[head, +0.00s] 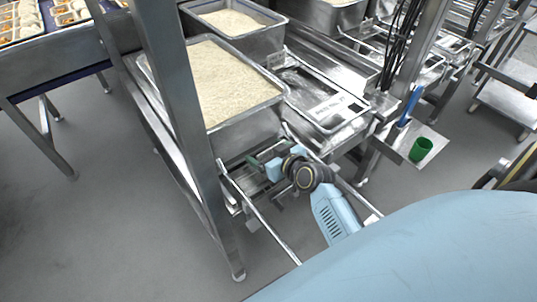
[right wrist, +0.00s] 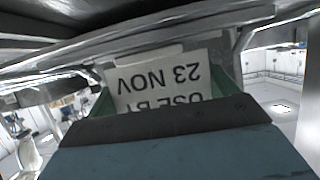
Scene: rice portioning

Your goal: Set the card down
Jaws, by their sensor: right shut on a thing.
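A white card (right wrist: 158,82) with dark print reading "23 NOV" and part of "USE BY", upside down, fills the middle of the right wrist view. My right gripper (right wrist: 160,98) is shut on it, with green fingers to either side and the card's lower part hidden behind the gripper body. In the head view my right gripper (head: 259,160) is low beside the metal frame, under the near end of the large rice tub (head: 245,122). I cannot make out the held card there. My left gripper is not in view.
A steel tray (head: 296,82) right of the rice tub carries a white printed label (head: 332,107). A green cup (head: 421,149) stands on a small shelf further right. A steel post (head: 180,110) rises left of my gripper. Rails run close around it.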

